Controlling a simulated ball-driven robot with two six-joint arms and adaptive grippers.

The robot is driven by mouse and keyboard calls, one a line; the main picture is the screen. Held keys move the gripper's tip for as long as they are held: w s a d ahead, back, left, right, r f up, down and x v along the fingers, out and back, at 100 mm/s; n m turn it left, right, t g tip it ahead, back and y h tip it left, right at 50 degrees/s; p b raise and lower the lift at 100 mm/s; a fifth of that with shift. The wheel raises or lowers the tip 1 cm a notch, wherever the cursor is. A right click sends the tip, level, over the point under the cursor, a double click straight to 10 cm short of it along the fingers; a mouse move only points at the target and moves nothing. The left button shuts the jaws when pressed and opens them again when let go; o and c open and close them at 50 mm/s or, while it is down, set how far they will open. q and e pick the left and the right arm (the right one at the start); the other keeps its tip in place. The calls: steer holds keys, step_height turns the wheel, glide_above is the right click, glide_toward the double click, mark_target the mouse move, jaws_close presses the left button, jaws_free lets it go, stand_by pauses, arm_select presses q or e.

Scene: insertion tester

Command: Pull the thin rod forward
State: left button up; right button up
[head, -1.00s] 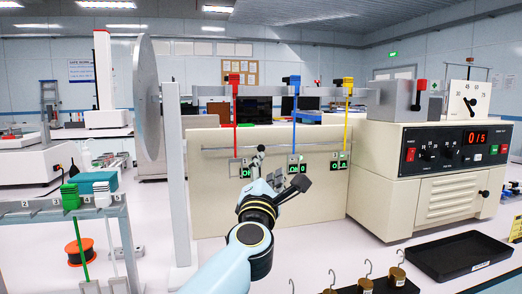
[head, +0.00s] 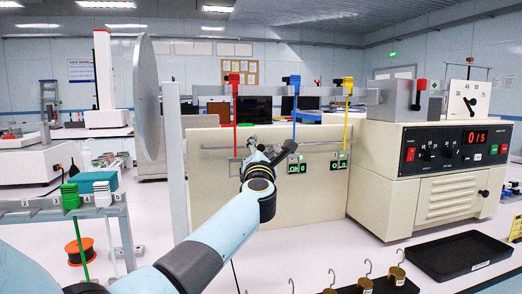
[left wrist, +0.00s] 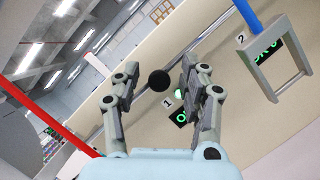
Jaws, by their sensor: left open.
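A thin grey rod (head: 325,142) runs level across the front of the beige panel (head: 320,180), behind the hanging coloured strips' lower ends. My left gripper (head: 268,148) is open and reaches toward the panel between the red strip (head: 235,105) and the blue strip (head: 295,105). In the left wrist view, a black round knob (left wrist: 159,81) shows between the open fingers (left wrist: 159,70); I cannot tell whether it is the rod's end. The fingers show apart from it. My left arm hides part of the panel. My right gripper is not in view.
A yellow strip (head: 347,105) hangs further right. A beige control box (head: 430,180) stands right of the panel. Brass weights with hooks (head: 397,275) and a black tray (head: 462,257) lie at the front right. A large grey disc (head: 147,98) stands at the left.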

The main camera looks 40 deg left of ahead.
arm_select(q)
steer(key=shift+c, duration=0.2)
jaws_close()
steer(key=shift+r, duration=0.1)
steer(key=s+d+p, duration=0.2)
steer(key=s+d, duration=0.1)
steer(key=shift+d, duration=0.35)
steer(key=shift+o, duration=0.2)
jaws_free()
steer(key=shift+s+d, duration=0.15)
steer(key=v, duration=1.2)
